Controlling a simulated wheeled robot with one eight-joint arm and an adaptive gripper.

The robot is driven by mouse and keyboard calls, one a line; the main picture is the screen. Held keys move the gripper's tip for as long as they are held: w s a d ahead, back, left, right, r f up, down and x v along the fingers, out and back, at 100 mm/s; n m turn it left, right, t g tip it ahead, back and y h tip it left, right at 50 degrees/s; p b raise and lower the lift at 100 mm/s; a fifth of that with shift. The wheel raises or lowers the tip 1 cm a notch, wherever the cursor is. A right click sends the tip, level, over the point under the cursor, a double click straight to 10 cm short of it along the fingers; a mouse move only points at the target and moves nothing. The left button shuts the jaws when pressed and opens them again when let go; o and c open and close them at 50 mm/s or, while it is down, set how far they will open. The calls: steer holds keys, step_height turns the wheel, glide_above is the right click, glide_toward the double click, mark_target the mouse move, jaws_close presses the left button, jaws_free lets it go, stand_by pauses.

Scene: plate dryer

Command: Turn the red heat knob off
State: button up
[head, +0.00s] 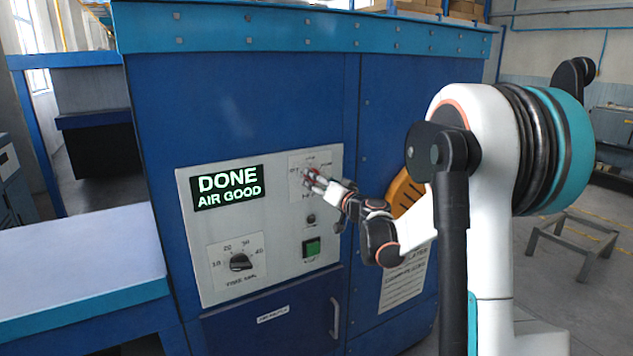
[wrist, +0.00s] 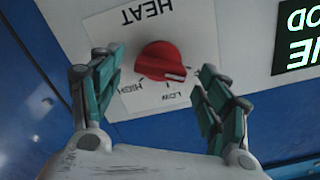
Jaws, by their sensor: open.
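The red heat knob (wrist: 163,60) sits on a white dial plate (wrist: 195,30), seen upside down in the wrist view. Its white mark points to the lower right there, just past LOW; HIGH is at the lower left. My gripper (wrist: 158,68) is open, with one finger on each side of the knob and visible gaps to it. The right finger covers part of the plate's edge. In the head view, my gripper (head: 320,182) is at the upper right of the control panel and partly hides the red knob (head: 311,174).
The panel (head: 195,255) also holds a lit screen (head: 227,188) reading DONE AIR GOOD, a black dial (head: 240,262), a small dark button (head: 311,219) and a green switch (head: 312,248). A cabinet door handle (head: 335,316) stands below. A pale worktop (head: 75,265) extends left.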

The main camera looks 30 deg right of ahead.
steer(key=s, duration=0.9)
steer(key=shift+s, duration=0.25)
